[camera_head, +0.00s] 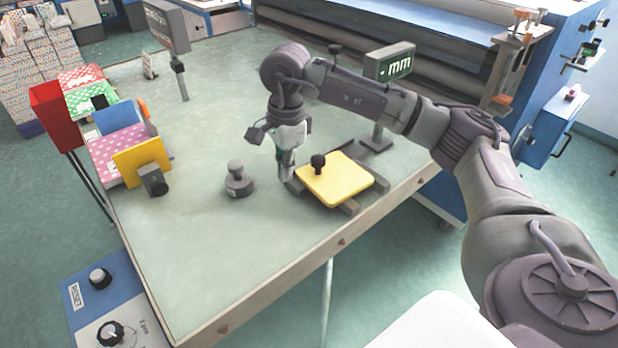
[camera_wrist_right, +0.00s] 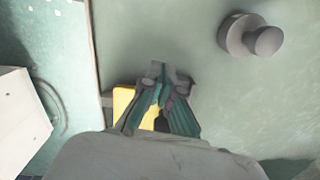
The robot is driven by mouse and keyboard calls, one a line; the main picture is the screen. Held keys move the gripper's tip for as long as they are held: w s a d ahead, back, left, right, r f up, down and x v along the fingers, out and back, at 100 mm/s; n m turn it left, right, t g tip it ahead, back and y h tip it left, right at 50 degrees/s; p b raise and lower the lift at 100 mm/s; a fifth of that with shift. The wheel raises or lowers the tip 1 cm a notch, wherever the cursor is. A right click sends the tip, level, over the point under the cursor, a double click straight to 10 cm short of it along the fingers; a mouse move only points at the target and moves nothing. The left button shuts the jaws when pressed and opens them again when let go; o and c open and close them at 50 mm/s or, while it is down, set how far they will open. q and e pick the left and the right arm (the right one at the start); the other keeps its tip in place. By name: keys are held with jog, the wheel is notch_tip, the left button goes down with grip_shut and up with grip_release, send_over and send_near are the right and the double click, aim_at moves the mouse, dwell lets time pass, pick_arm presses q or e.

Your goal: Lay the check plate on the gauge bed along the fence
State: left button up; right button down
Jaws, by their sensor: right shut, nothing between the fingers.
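The check plate (camera_head: 340,182) is a yellow square plate with a black knob on top. It lies on the grey gauge bed (camera_head: 351,207), whose bars stick out past the plate at the front and at the back right. Whether the plate touches the fence cannot be told. My right gripper (camera_head: 287,178) points down, shut and empty, just left of the plate. In the right wrist view its fingers (camera_wrist_right: 162,80) are together, and a strip of the yellow plate (camera_wrist_right: 122,100) shows beside and partly behind them. My left gripper is not in view.
A grey knobbed weight (camera_head: 239,182) stands left of my gripper; it also shows in the wrist view (camera_wrist_right: 250,36). A display reading "mm" (camera_head: 390,63) stands behind the plate. The table (camera_head: 215,255) is clear in front.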

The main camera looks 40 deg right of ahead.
aim_at(307, 203)
jog(key=shift+h, duration=0.4)
jog(key=f, duration=0.1)
jog(key=f+p, duration=0.1)
jog(key=f, duration=0.2)
jog(key=shift+s+d+p, duration=0.1)
jog(key=shift+d+p, duration=0.25)
jog(key=f, duration=0.2)
jog(key=f+p, duration=0.1)
jog(key=f, duration=0.2)
jog(key=shift+d+f, duration=0.2)
jog(key=shift+f, duration=0.05)
jog(key=d+p, duration=0.1)
jog(key=d, duration=0.1)
jog(key=shift+d+r+p, duration=0.25)
jog(key=shift+d+p, duration=0.05)
jog(key=shift+p, duration=0.1)
jog(key=shift+s+d+f, duration=0.15)
jog(key=shift+s+d, duration=0.05)
jog(key=shift+d, duration=0.5)
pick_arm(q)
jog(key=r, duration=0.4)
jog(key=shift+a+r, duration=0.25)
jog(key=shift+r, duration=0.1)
pick_arm(e)
jog(key=shift+w+a, duration=0.1)
